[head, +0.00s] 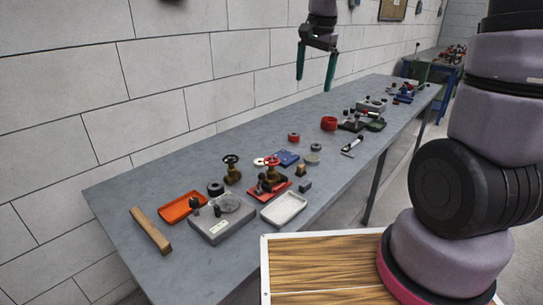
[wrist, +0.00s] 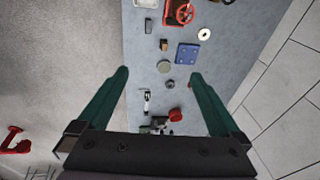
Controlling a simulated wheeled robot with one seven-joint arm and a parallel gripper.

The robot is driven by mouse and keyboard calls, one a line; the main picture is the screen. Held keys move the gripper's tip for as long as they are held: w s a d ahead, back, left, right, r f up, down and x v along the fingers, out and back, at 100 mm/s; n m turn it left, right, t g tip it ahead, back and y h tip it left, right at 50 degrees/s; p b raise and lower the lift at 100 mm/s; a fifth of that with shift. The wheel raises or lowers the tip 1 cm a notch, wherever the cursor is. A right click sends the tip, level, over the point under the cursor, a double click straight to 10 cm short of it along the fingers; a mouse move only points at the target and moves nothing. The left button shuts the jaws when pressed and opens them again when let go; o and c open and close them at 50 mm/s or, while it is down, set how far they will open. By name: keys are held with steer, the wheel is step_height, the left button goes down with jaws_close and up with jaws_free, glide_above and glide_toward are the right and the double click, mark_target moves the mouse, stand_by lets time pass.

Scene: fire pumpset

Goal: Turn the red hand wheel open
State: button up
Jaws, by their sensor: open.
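The red hand wheel (head: 271,161) sits on top of a brass valve on a red base (head: 282,188), near the middle of the grey bench. In the wrist view the red hand wheel (wrist: 184,12) shows at the top edge, beyond my fingertips. My gripper (head: 316,84) hangs high above the bench, well apart from the wheel, with its two green fingers pointing down. It is open and empty. In the wrist view my gripper (wrist: 160,72) has its fingers spread wide over the bench. A second brass valve (head: 232,172) with a dark hand wheel stands to the left of the red one.
A white tray (head: 284,209), a grey block with a round plate (head: 222,219), an orange tray (head: 182,206) and a blue plate (head: 287,158) surround the valves. A wooden bar (head: 151,232) lies at the near left. A block wall runs behind the bench (head: 118,191).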

steer(key=w+a+f+m+g, duration=0.2)
steer(key=w+a+f, duration=0.4)
steer(key=f, duration=0.4)
steer(key=m, duration=0.1)
glide_toward(271, 160)
steer(key=shift+g, duration=0.3)
steer(key=f, duration=0.8)
steer(key=shift+w, duration=0.3)
steer(key=c, duration=1.3)
